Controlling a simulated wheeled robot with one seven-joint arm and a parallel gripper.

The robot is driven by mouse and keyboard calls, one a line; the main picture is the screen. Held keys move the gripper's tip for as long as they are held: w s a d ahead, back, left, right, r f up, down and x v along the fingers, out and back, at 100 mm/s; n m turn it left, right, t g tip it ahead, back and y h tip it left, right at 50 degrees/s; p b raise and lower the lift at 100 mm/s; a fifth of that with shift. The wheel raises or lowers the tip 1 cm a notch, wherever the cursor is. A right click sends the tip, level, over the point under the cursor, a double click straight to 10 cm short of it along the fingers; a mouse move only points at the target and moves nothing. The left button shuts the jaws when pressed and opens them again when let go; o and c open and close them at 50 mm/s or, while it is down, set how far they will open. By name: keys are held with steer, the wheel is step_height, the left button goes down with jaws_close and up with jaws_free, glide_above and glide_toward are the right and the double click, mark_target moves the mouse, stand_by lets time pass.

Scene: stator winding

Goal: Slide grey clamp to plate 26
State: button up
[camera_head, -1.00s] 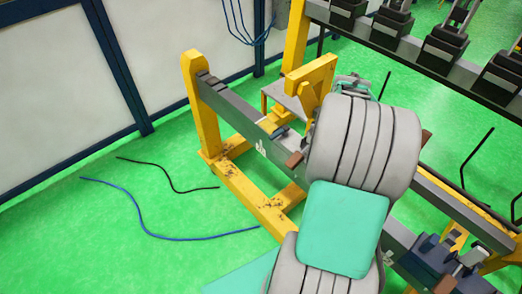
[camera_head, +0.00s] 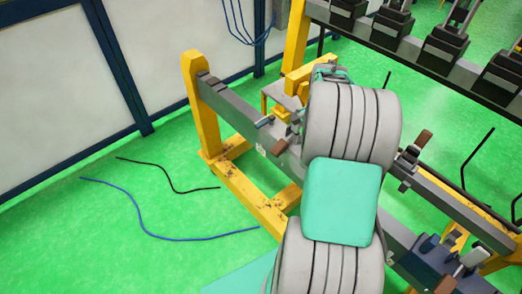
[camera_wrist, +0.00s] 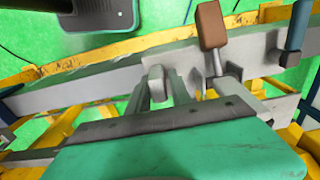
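In the wrist view my gripper (camera_wrist: 158,88) is low over the grey beam (camera_wrist: 70,92). Its fingers are shut on a pale grey upright, rounded piece, which looks like the handle of the grey clamp (camera_wrist: 156,76). Right of it stand a brown handle (camera_wrist: 210,25) and a dark blue handle (camera_wrist: 298,28). In the head view my arm hides the gripper and most of the clamp; the brown handle (camera_head: 280,148) and blue handle (camera_head: 265,121) show beside it on the beam (camera_head: 226,105).
A yellow post (camera_head: 196,95) stands at the beam's far left end. Another brown-handled clamp (camera_head: 405,168) is right of my arm. A dark blue block (camera_head: 432,262) sits lower right. A rack of dark fixtures (camera_head: 440,48) stands behind. Cables (camera_head: 165,238) lie on the green floor.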

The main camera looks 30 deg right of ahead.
glide_toward(282, 134)
steer(key=shift+f, duration=2.7)
steer(key=shift+w+a, duration=0.1)
steer(key=shift+w, duration=0.3)
steer(key=shift+s, duration=0.1)
steer(key=shift+s, duration=0.2)
steer(key=shift+o, duration=0.5)
steer(key=shift+o, duration=0.9)
